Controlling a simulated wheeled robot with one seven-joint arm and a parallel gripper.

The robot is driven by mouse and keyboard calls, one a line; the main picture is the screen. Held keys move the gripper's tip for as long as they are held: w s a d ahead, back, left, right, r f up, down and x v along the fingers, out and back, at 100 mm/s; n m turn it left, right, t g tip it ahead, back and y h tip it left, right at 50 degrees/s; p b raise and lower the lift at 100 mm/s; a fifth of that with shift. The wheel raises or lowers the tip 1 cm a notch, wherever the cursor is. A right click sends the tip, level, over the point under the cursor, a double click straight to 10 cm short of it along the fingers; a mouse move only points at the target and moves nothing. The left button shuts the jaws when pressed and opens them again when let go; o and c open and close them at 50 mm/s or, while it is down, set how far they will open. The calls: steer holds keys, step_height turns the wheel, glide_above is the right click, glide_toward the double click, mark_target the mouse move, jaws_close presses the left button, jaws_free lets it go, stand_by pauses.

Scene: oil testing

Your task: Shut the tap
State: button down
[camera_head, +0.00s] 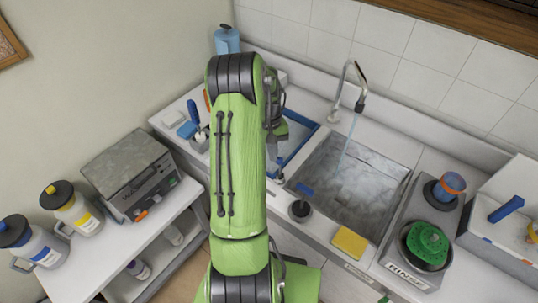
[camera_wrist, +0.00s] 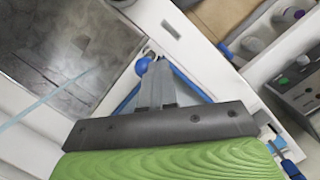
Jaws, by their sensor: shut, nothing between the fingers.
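The tap (camera_head: 343,92) is a silver gooseneck with a dark spout end, standing at the back of the sink. A thin bluish water stream (camera_head: 350,135) runs from it into the grey sink basin (camera_head: 372,185), so the tap is running. The stream also crosses the basin in the wrist view (camera_wrist: 45,98); the tap itself is out of that view. I cannot make out its handle clearly. My gripper (camera_wrist: 157,66) is shut and empty. It points down over the blue-rimmed tray left of the basin, apart from the tap. In the head view my arm partly hides it.
The blue-rimmed tray (camera_head: 299,139) lies left of the sink. A yellow sponge (camera_head: 350,242) and a dark round item (camera_head: 300,210) sit at the front edge. A green item on a black dish (camera_head: 427,244) stands right. Space above the basin is clear apart from the stream.

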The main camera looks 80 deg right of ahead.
steer(key=shift+a, duration=0.15)
steer(key=shift+r+p, duration=0.5)
steer(key=shift+r, duration=0.2)
steer(key=shift+w, duration=0.15)
steer(key=w+v, duration=0.2)
steer(key=v, duration=0.9)
steer(key=shift+a+r+p, duration=0.2)
steer(key=shift+a+p, duration=0.1)
steer(key=shift+p, duration=0.1)
